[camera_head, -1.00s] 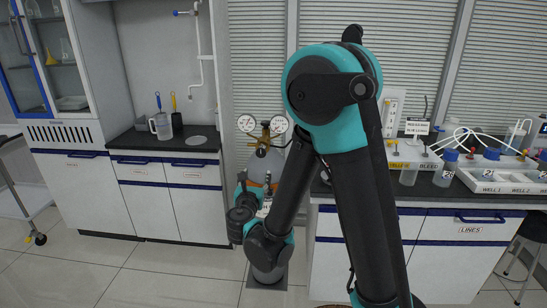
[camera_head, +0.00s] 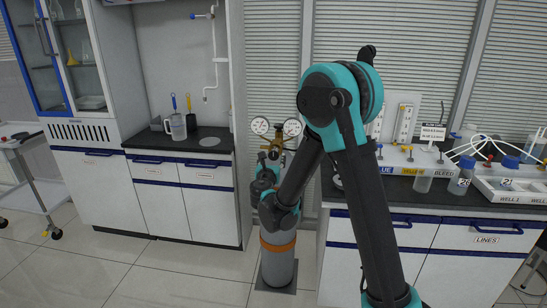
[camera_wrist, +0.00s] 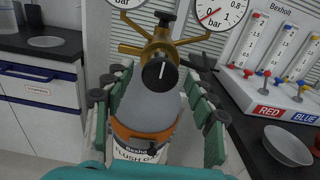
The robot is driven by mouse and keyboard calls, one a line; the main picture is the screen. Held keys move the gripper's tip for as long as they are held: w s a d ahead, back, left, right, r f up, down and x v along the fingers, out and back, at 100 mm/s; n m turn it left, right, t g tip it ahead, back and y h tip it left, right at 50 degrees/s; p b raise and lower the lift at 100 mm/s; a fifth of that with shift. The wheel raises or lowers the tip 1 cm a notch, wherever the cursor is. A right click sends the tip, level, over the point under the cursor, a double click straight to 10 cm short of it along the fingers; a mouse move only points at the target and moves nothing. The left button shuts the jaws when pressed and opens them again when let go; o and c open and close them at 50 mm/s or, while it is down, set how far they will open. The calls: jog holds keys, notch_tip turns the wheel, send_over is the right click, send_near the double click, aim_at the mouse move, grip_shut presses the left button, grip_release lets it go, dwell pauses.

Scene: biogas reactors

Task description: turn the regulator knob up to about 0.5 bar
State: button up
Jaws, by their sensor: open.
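The black regulator knob (camera_wrist: 160,71) with a white pointer line sits on the brass regulator (camera_wrist: 150,45) atop the grey gas cylinder (camera_head: 278,268), which has an orange band. In the wrist view the line points nearly straight up. My gripper (camera_wrist: 160,78) is open, its fingers spread left and right of the knob and cylinder neck; I see no contact with the knob. It also shows in the head view (camera_head: 265,182) just below the regulator. The right gauge (camera_wrist: 222,12) is marked in bar, its red needle near 0. The left gauge (camera_wrist: 128,2) is mostly cut off.
A lower cabinet (camera_head: 185,205) with a jug (camera_head: 177,127) stands left. Floor in front is clear.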

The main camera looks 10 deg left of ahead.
jog(key=shift+w, duration=1.05)
jog(key=c, duration=1.2)
jog(key=shift+m, duration=0.3)
